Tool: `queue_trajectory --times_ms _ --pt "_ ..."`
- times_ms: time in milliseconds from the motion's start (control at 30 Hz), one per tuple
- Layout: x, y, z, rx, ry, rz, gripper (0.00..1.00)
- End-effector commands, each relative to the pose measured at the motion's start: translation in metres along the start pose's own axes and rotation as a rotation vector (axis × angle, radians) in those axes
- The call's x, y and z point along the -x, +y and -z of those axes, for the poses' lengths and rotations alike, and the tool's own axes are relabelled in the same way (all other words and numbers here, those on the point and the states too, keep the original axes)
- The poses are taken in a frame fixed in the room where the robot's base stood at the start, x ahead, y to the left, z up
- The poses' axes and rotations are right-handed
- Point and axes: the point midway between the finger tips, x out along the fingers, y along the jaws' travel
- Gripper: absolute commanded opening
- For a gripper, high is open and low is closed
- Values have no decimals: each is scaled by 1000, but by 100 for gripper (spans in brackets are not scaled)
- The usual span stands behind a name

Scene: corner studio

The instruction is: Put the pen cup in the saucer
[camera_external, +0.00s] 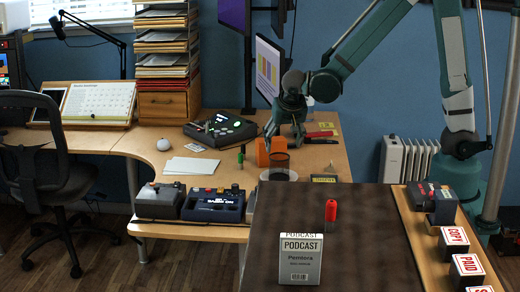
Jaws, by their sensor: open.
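A dark pen cup (279,161) stands upright on the wooden desk's right part, in the middle of the picture. A pale round rim that looks like the saucer (265,176) shows right below it, partly hidden by the mat's edge. The cup appears to be in or directly over the saucer; I cannot tell whether its base touches. My gripper (285,142) points down just above the cup, its fingers open and apart. It does not appear to hold the cup.
An orange block (262,150) stands close behind the cup on the left. A green marker (241,155) is further left. The dark mat (375,235) in front carries a red bottle-like object (331,210) and a podcast box (300,260). Button boxes (214,205) line the desk's front edge.

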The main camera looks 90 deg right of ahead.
Motion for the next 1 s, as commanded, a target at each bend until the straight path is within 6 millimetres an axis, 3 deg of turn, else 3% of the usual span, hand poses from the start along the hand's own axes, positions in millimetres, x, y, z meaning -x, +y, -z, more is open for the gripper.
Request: queue_trajectory --times_ms 267,467,1000 --pt "2 0 0 5 -1 2 61" --pt "14 3 -3 45 -10 22 61" --pt "93 20 -29 327 -56 179 61"
